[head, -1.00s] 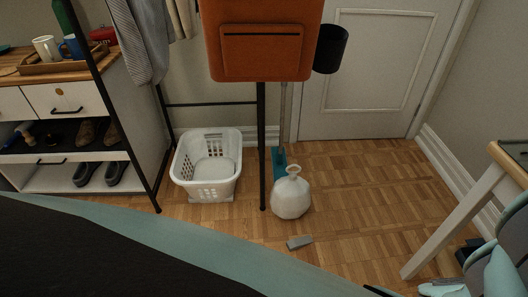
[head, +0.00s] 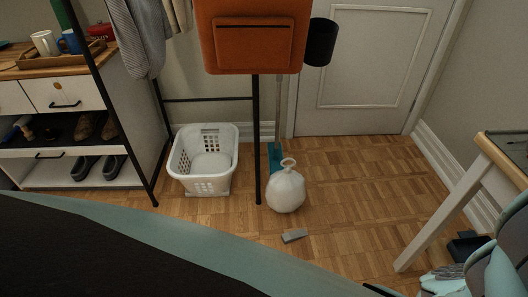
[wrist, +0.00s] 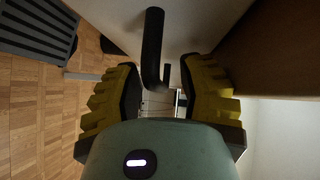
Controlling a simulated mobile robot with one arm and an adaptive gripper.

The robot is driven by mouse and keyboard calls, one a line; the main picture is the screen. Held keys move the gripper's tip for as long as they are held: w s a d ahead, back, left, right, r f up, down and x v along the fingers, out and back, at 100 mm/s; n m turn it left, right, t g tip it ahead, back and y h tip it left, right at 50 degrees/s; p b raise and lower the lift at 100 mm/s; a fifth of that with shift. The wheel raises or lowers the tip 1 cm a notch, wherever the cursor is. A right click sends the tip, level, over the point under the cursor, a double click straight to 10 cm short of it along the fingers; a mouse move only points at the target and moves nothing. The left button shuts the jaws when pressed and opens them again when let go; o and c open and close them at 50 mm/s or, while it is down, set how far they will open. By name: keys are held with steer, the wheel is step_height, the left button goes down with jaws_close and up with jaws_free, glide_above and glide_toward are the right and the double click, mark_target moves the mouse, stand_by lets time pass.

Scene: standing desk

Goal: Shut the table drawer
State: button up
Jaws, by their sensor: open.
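In the wrist view my gripper (wrist: 165,95) is open, its two yellow ridged fingers apart with nothing gripped. A black bar handle (wrist: 152,50) runs from the top of the picture down between the fingers, in front of a pale panel (wrist: 185,30). The panel looks like a drawer front, but how far it stands out I cannot tell. Contact between fingers and handle is not clear. In the head view a wood-topped table (head: 488,146) with a pale leg shows at the right edge; its drawer is not visible there.
A white laundry basket (head: 203,185), a tied white bag (head: 286,190) and a small grey block (head: 294,236) are on the parquet floor. A shoe cabinet (head: 120,120) stands at left. Gloves (head: 445,281) lie at lower right. Floor before the door (head: 370,60) is mostly clear.

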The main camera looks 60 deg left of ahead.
steer(key=v, duration=1.2)
